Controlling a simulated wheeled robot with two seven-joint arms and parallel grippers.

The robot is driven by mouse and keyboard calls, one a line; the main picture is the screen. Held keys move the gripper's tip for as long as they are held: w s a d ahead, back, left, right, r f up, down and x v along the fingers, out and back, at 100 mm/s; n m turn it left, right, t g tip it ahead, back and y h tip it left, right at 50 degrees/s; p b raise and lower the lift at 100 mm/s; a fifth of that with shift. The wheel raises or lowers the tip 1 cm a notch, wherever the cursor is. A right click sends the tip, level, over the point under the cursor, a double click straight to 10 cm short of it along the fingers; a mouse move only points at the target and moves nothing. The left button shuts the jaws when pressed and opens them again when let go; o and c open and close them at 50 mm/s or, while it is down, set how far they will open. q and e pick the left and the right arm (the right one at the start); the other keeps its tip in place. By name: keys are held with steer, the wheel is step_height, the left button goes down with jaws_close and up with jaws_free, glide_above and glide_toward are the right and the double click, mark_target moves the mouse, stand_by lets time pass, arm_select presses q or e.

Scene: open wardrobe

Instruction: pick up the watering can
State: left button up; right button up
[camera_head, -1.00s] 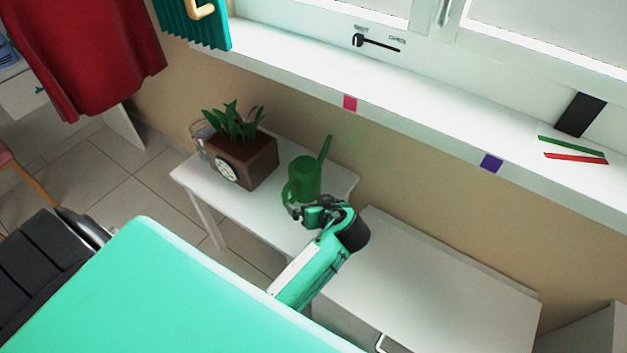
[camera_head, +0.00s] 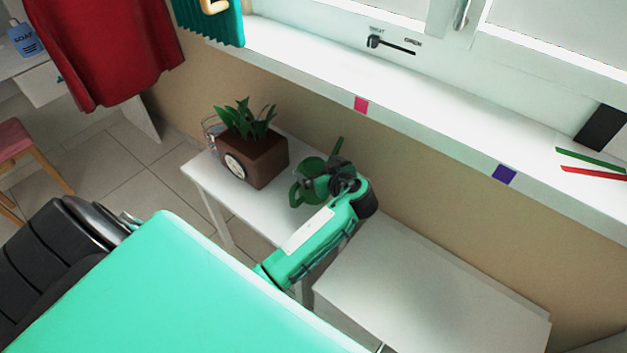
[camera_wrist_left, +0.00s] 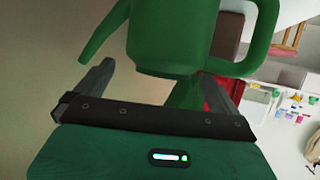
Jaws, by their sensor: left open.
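The green watering can (camera_head: 311,166) stands on a small white table (camera_head: 262,213), partly hidden behind my gripper. Its looped handle (camera_head: 296,193) is on the left and its spout (camera_head: 338,146) rises at the back right. My left gripper (camera_head: 325,182) is open at the can's near right side. In the left wrist view the can (camera_wrist_left: 172,35) fills the space just ahead of and between the open fingers of the gripper (camera_wrist_left: 165,75), with spout left and handle right. I cannot tell whether the fingers touch it. My right gripper is not in view.
A brown planter (camera_head: 262,163) with a clock face and green plant stands left of the can, with a glass jar (camera_head: 211,128) behind it. The white windowsill (camera_head: 420,125) runs behind. A white cabinet (camera_head: 430,290) stands to the right. The front of the small table is bare.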

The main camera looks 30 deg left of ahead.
mark_target(311, 164)
arm_select(q)
steer(key=x, duration=0.4)
steer(key=shift+a+f, duration=0.25)
steer(key=shift+s, duration=0.1)
steer(key=shift+c, duration=0.2)
steer(key=c, duration=1.8)
